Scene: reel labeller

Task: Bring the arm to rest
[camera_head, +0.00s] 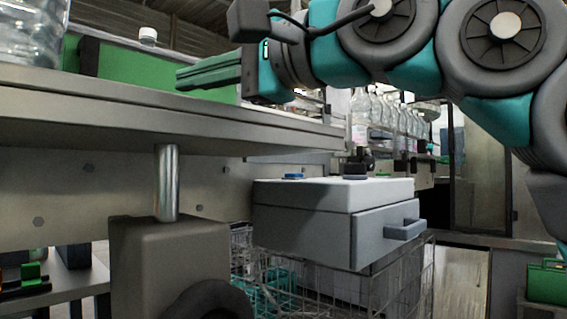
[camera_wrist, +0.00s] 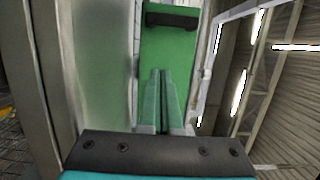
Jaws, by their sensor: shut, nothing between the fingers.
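My gripper (camera_head: 182,79) is at the upper middle of the head view, with its green fingers pointing left. It is above the grey metal ledge and in front of a green panel. In the wrist view my gripper (camera_wrist: 160,74) has its two green fingers together with nothing between them. My grey and teal arm (camera_head: 425,40) bends across the upper right of the head view. Whether the fingers touch the green panel cannot be told.
The green panel (camera_head: 125,72) stands on the metal ledge (camera_head: 150,112). A clear container (camera_head: 32,30) is at the upper left. A grey box with a drawer (camera_head: 385,232) sits below. Several clear bottles (camera_head: 362,112) stand behind. A wire basket (camera_head: 405,280) is under the box.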

